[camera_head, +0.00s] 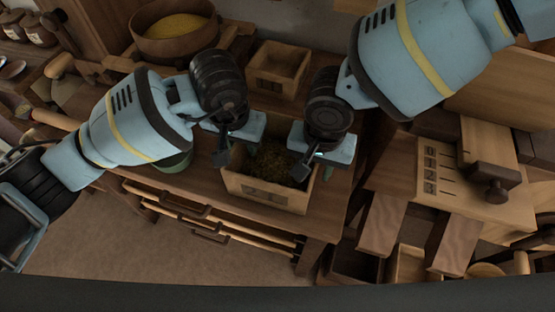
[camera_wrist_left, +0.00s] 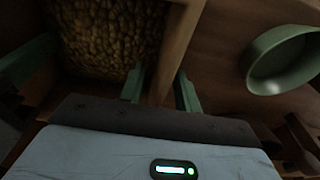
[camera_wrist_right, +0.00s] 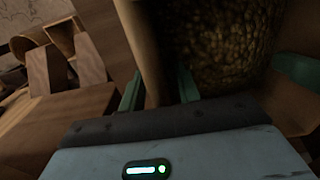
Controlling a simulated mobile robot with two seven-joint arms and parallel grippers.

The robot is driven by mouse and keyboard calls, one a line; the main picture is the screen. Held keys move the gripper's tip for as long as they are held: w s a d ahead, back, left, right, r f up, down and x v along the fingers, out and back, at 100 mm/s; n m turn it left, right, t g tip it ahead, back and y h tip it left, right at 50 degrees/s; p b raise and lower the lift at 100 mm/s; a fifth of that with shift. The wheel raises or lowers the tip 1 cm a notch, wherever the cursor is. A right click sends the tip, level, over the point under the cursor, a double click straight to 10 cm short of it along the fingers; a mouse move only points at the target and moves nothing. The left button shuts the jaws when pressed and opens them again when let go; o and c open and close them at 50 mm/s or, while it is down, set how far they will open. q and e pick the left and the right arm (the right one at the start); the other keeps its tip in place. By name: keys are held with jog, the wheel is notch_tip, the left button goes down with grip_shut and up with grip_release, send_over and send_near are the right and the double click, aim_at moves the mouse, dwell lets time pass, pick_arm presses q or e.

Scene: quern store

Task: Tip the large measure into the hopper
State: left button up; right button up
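The large measure (camera_head: 265,190) is a square, open wooden box full of brownish-green grain, upright at the table's front. My left gripper (camera_head: 226,146) is at its left wall; the left wrist view shows that wall (camera_wrist_left: 176,50) between the fingers. My right gripper (camera_head: 309,163) is at its right wall, which is between the fingers in the right wrist view (camera_wrist_right: 150,60). Both appear closed on the walls. I cannot tell if the box bottom touches the table. A round wooden vessel with yellow grain (camera_head: 174,27), perhaps the hopper, stands at the back left.
A smaller wooden box (camera_head: 278,68) sits behind the measure. A green bowl (camera_wrist_left: 282,60) stands left of it, partly hidden by my left arm in the head view. The table (camera_head: 165,187) has free room at front left.

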pick_arm(q)
jog(key=shift+f, duration=0.1)
jog(key=shift+c, duration=0.3)
pick_arm(e)
jog(key=shift+f, duration=0.1)
jog(key=shift+c, duration=0.3)
pick_arm(q)
grip_shut()
pick_arm(e)
grip_shut()
